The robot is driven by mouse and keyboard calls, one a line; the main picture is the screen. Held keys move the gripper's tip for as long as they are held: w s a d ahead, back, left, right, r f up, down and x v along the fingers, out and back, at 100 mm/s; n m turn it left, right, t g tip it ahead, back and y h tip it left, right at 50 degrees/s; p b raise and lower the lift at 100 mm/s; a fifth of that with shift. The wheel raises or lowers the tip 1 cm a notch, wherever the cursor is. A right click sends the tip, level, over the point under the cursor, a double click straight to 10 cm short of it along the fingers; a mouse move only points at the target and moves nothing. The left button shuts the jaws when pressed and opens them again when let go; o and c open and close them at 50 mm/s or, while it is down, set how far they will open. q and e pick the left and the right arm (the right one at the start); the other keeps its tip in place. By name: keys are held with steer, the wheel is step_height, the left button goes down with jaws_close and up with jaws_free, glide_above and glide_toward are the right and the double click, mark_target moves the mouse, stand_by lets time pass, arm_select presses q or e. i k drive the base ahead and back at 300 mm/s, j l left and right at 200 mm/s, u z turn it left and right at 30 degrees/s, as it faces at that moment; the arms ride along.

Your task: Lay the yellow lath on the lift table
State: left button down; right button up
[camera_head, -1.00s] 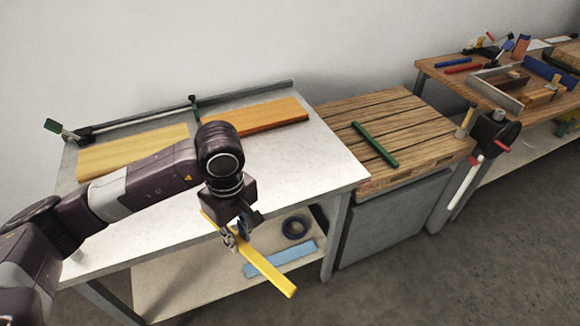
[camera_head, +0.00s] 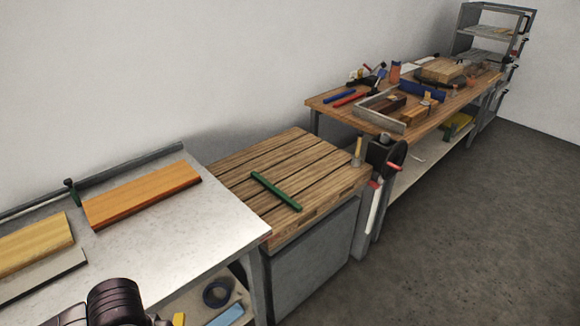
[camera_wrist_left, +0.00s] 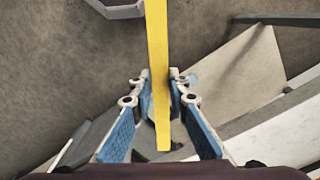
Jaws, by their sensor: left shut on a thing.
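The yellow lath (camera_wrist_left: 157,50) runs lengthwise through the left wrist view, between the blue-padded fingers of my left gripper (camera_wrist_left: 160,92), which is shut on it. In the head view only a small bit of the yellow lath (camera_head: 178,319) shows at the bottom edge, beside my left arm; the left gripper itself is out of that frame. The lift table (camera_head: 320,165) has a slatted wooden top on a grey body. A green lath (camera_head: 275,190) lies across its slats. My right gripper is in neither view.
A pale workbench (camera_head: 185,225) with an orange board (camera_head: 140,195) and a yellowish board (camera_head: 35,245) stands left of the lift table. A dark round tape roll (camera_head: 217,292) is on its lower shelf. A tool-covered bench (camera_head: 330,104) stands behind to the right. The slats around the green lath are bare.

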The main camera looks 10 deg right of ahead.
mark_target(313, 169)
steer(key=i+l+u, duration=0.1)
steer(key=l, duration=0.3)
steer(key=i+l+u, duration=0.1)
steer(key=l, duration=0.3)
steer(key=i+l+u, duration=0.1)
steer(key=i+l, duration=0.15)
steer(key=l, duration=0.15)
steer(key=i+l, duration=0.15)
steer(key=l, duration=0.25)
steer(key=i+l+u, duration=0.15)
steer(key=l, duration=0.3)
steer(key=i+l+u, duration=0.15)
steer(key=l, duration=0.25)
steer(key=i+l+u, duration=0.1)
steer(key=l, duration=0.3)
steer(key=i+l+u, duration=0.15)
steer(key=l, duration=0.3)
steer(key=i+l+u, duration=0.1)
steer(key=l, duration=0.35)
steer(key=i+l+u, duration=0.15)
steer(key=l, duration=0.3)
steer(key=i+l+u, duration=0.1)
steer(key=i+l, duration=0.25)
steer(key=l, duration=0.1)
